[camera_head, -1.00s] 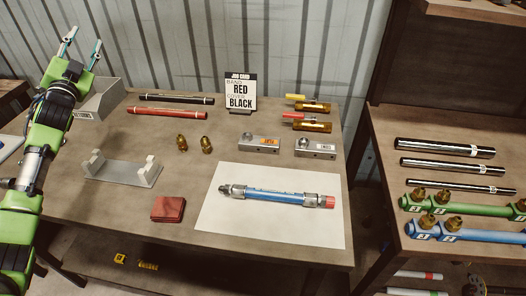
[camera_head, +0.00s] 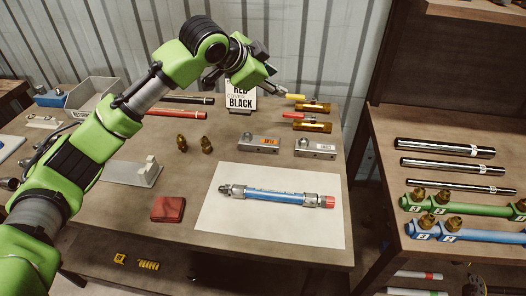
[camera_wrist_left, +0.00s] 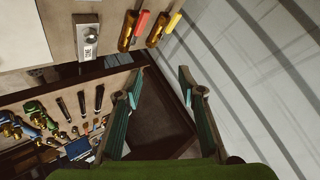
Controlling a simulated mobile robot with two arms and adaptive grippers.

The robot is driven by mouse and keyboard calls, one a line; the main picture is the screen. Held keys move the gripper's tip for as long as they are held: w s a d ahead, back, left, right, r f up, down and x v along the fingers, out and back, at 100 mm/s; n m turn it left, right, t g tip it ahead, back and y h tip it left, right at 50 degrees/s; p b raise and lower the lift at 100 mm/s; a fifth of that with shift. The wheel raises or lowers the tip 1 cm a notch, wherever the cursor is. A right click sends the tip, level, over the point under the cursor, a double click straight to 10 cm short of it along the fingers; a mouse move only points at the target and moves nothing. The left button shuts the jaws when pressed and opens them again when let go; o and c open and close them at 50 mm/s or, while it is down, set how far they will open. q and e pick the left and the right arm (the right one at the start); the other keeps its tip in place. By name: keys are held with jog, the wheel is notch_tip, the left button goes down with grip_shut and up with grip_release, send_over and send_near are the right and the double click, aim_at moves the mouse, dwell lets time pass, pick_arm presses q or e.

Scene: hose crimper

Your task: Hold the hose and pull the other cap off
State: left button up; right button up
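A blue hose (camera_head: 275,195) with metal fittings at both ends lies on a white sheet (camera_head: 225,232) on the table. A red cap (camera_head: 328,201) sits on its right end. The fitting at its left end (camera_head: 228,189) shows bare metal with no red cap. My left gripper (camera_head: 276,78) is raised over the back of the table, beyond the hose and apart from it. In the left wrist view its fingers (camera_wrist_left: 160,84) stand apart with nothing between them. My right gripper is not in view.
Brass tools with red and yellow handles (camera_head: 311,126), metal blocks (camera_head: 259,144), brass fittings (camera_head: 207,145) and a red block (camera_head: 168,209) lie around the sheet. A second table (camera_head: 385,165) at right holds rods and coloured manifolds.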

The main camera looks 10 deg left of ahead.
pick_arm(q)
jog(key=s+d+f+m+g+y, duration=0.2)
jog(key=s+d+f+g, duration=0.15)
jog(key=s, duration=0.55)
jog(key=m+g+y, duration=0.3)
jog(key=g, duration=0.3)
send_near(263, 191)
jog(key=shift+t, duration=0.25)
jog(key=f, duration=0.9)
jog(key=shift+s+d+f, duration=0.1)
jog(key=shift+s, duration=0.1)
jog(key=shift+c, duration=0.3)
grip_shut()
